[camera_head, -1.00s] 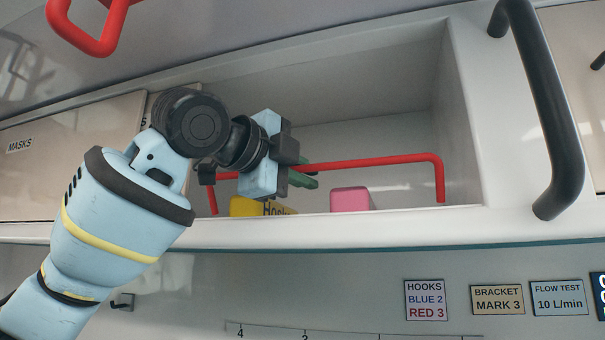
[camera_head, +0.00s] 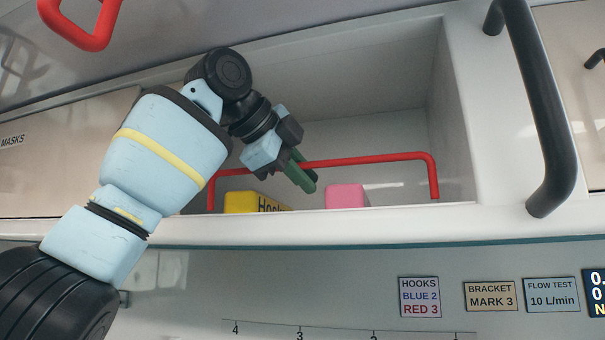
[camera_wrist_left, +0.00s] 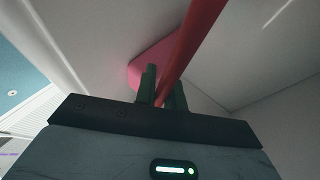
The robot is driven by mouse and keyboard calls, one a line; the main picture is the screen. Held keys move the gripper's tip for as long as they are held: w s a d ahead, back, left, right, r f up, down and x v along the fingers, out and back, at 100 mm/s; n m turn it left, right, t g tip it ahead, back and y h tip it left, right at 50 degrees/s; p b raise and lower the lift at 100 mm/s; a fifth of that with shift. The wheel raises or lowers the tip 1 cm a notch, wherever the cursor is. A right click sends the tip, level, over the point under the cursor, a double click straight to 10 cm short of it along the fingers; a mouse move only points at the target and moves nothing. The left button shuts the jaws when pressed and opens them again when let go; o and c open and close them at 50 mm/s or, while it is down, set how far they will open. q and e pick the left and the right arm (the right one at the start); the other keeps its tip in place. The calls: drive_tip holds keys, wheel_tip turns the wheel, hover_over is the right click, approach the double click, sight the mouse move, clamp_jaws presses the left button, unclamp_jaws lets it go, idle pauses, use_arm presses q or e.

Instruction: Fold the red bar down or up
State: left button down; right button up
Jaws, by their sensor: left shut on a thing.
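The red bar (camera_head: 375,159) stands upright across the front of an open white compartment, with its two legs bent down to the compartment's front lip. My left gripper (camera_head: 304,176) has its green fingers around the bar's top rail, left of the middle. In the left wrist view the red bar (camera_wrist_left: 190,50) runs between the green fingers (camera_wrist_left: 161,88), which are shut on it. My right gripper is not in view.
A yellow box (camera_head: 240,202) and a pink block (camera_head: 345,196) sit in the compartment behind the bar. A dark grab handle (camera_head: 548,110) stands to the right, and a red handle (camera_head: 88,38) hangs at the upper left. Labels line the wall below.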

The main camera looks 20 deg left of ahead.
use_arm(q)
drive_tip(key=shift+r, duration=0.15)
idle(0.4)
drive_tip(key=c, duration=1.5)
unclamp_jaws()
drive_tip(key=v, duration=0.7)
drive_tip(key=shift+s+a+r, duration=0.2)
drive_tip(key=shift+r, duration=0.05)
